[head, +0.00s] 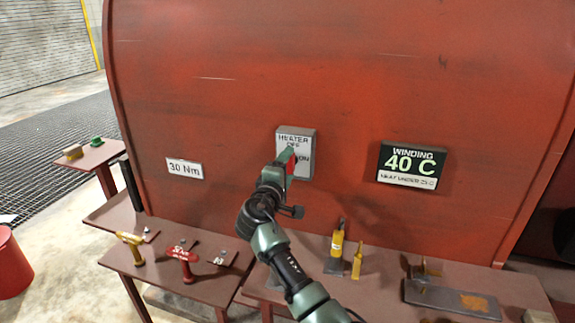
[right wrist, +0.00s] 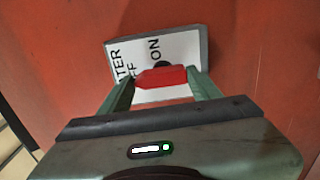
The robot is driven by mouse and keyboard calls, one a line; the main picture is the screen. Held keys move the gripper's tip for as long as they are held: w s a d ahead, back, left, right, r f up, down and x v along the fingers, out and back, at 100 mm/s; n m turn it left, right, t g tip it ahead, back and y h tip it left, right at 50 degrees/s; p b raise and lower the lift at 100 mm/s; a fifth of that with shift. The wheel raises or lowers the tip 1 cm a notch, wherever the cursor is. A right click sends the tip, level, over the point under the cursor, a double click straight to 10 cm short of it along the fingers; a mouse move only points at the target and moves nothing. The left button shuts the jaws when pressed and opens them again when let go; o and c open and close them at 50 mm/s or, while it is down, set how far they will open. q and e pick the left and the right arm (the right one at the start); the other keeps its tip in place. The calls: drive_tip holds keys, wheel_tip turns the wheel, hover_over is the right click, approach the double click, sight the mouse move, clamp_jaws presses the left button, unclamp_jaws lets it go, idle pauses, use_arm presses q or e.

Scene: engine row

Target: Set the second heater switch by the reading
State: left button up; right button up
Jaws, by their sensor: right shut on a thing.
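The heater switch (head: 308,137) is a pale plate in a grey frame on the red housing. It reads HEATER and OFF at the top and ON at the right. My right gripper (head: 290,160) is in front of it, shut on its red handle (right wrist: 161,77), with a dark pivot behind. I cannot tell exactly which mark the handle points to. The dark WINDING display (head: 411,163), to the right, reads 40 C in green. A strip under it seems to read HEAT UNDER 25 C, in small print. My left gripper is not in view.
A 30 Nm plate (head: 184,169) is on the housing at left. Low benches below hold a yellow-handled tool (head: 131,247), a red-handled tool (head: 181,262), yellow pieces (head: 337,243) and a dark tray (head: 450,299). A red bin (head: 12,265) stands at far left.

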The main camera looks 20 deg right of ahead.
drive_tip(key=shift+r, duration=0.1)
idle(0.3)
drive_tip(key=o, duration=1.2)
drive_tip(key=shift+o, duration=1)
drive_tip(key=shift+w, duration=0.1)
drive_tip(key=b+v, duration=0.2)
drive_tip(key=v, duration=0.5)
drive_tip(key=shift+s+a, duration=0.15)
drive_tip(key=shift+s, duration=0.2)
